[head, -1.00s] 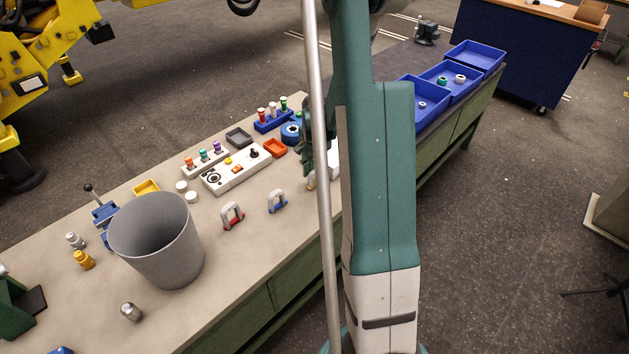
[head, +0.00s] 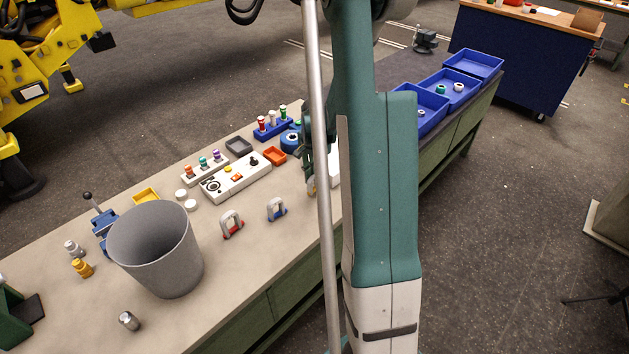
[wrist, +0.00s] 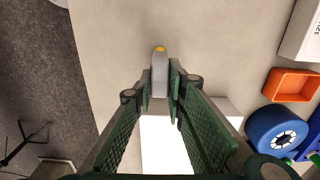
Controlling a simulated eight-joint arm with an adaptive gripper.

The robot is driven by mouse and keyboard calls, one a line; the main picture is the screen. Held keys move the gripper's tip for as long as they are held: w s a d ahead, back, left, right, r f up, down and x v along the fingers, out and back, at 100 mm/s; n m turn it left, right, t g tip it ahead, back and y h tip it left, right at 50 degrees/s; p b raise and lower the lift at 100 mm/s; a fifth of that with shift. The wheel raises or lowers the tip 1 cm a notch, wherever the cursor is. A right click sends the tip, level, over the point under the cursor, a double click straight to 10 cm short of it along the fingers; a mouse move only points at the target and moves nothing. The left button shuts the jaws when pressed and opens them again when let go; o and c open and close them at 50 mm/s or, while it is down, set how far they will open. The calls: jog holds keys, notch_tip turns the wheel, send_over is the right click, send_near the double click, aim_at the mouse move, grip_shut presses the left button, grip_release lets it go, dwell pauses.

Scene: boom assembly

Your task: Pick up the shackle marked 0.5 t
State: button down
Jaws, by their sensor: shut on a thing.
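A grey shackle with a yellow end (wrist: 159,72) shows in the wrist view between the tips of my gripper (wrist: 161,88), which is shut on it. No load marking on it can be read. In the head view my gripper (head: 308,160) is mostly hidden behind a grey pole and my arm. Two other shackles stand on the bench to its left in the head view: one with a red pin (head: 231,224) and one with a blue pin (head: 277,209). Their markings are too small to read.
A white box (wrist: 165,147) lies below my fingers. An orange tray (head: 275,155), a blue roll (head: 291,139) and a control box (head: 236,178) are nearby. A large grey bin (head: 157,248) stands at the left. The bench (head: 255,245) is clear around the two shackles.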

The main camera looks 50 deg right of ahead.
jog(key=shift+r, duration=4.1)
